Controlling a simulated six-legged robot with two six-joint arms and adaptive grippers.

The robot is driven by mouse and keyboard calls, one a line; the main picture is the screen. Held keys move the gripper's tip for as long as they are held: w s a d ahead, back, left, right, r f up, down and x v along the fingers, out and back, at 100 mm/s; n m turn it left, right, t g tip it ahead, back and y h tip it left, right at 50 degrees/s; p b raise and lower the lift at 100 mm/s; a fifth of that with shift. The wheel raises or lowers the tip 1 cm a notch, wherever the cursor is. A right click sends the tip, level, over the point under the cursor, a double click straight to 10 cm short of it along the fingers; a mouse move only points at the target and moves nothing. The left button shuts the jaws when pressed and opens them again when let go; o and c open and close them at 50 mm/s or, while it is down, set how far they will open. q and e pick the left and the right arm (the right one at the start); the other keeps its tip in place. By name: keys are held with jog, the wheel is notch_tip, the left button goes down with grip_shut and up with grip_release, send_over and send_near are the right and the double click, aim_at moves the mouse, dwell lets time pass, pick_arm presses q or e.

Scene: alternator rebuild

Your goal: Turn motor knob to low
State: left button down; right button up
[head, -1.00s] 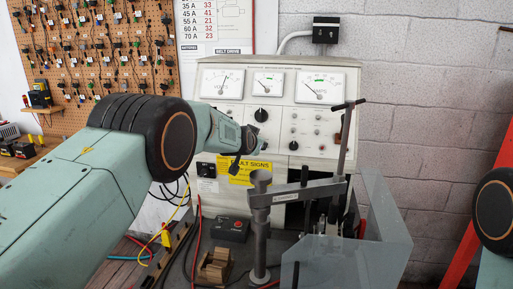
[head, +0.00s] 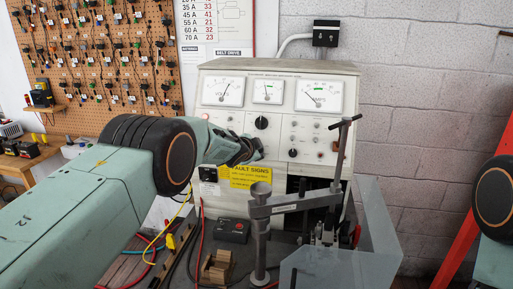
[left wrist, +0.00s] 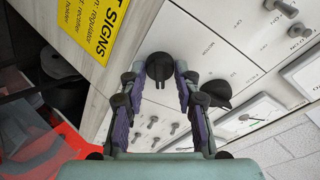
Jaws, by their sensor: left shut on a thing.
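My left gripper (head: 256,153) is at the lower left of the front panel of the grey-white test bench (head: 335,130). In the left wrist view, its two fingers (left wrist: 160,68) are closed on either side of a small dark round knob (left wrist: 159,66), which I take as the motor knob. In the head view, the gripper hides this knob. A larger black knob (head: 261,123) sits just above the gripper and also shows in the left wrist view (left wrist: 216,90), beside one finger. My right gripper is out of view.
Another black knob (head: 293,153) and small switches sit right of the gripper. A yellow sign (head: 240,180) is below it. A grey clamp stand (head: 261,225) and a clear shield (head: 380,225) stand in front. Three meters (head: 267,91) line the top.

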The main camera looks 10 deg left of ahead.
pick_arm(q)
jog(key=shift+r, duration=0.1)
dwell(0.4)
jog(key=c, duration=1)
grip_release()
jog(key=v, duration=1.2)
